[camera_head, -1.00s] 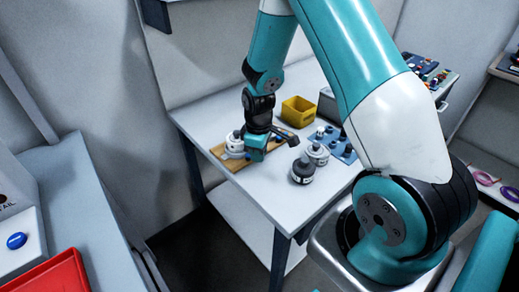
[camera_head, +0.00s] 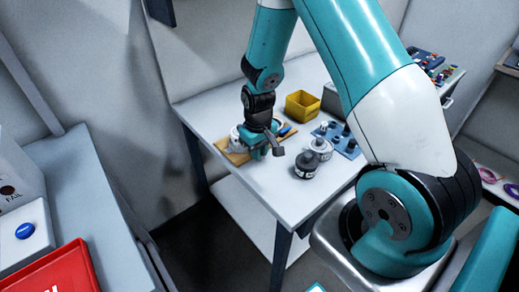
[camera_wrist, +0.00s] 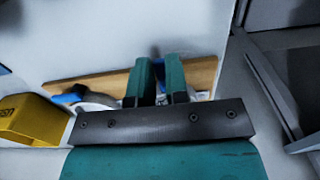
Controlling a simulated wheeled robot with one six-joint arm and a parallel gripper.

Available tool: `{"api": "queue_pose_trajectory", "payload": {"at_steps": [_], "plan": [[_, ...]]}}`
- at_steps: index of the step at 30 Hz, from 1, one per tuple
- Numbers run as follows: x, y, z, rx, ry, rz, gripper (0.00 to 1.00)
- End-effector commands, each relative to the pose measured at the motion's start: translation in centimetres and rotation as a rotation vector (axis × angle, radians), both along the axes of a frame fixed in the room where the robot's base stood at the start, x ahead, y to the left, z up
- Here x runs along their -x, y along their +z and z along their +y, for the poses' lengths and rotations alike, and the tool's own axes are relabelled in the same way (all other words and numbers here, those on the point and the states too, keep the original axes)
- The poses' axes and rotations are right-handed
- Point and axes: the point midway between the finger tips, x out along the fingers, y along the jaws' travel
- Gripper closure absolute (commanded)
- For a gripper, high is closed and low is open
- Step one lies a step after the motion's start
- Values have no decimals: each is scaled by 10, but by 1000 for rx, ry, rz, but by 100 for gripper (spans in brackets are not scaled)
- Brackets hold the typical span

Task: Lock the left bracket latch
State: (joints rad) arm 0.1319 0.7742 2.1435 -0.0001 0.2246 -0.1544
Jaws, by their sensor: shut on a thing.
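A wooden board (camera_head: 233,156) lies on the white table and carries white brackets with blue-handled latches. The left bracket (camera_head: 236,138) shows as a white part beside my gripper (camera_head: 258,151). My gripper is low over the board, with its teal fingers shut on what appears to be the left bracket latch; the fingers mostly hide it. The wrist view shows the fingers (camera_wrist: 160,82) with a narrow gap over the board (camera_wrist: 204,72). Another blue latch handle (camera_wrist: 71,95) is apart from the fingers; it also shows right of my gripper in the head view (camera_head: 284,132).
A yellow bin (camera_head: 302,105) stands behind the board. Dark-and-white round parts (camera_head: 307,166) and a blue plate with pegs (camera_head: 346,146) are to the right. The table's front is clear. A red tray (camera_head: 58,275) is at lower left.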

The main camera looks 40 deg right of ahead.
Motion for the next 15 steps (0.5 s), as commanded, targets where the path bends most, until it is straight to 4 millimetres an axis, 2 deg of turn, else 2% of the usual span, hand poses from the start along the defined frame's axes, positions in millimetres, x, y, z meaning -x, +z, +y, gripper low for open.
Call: {"api": "queue_pose_trajectory", "payload": {"at_steps": [11, 12, 13, 15], "plan": [[-1, 1, 0, 1, -5, -4, 100], [-1, 1, 0, 1, -5, -4, 81], [-1, 1, 0, 1, -5, -4, 74], [-1, 1, 0, 1, -5, -3, 74]]}}
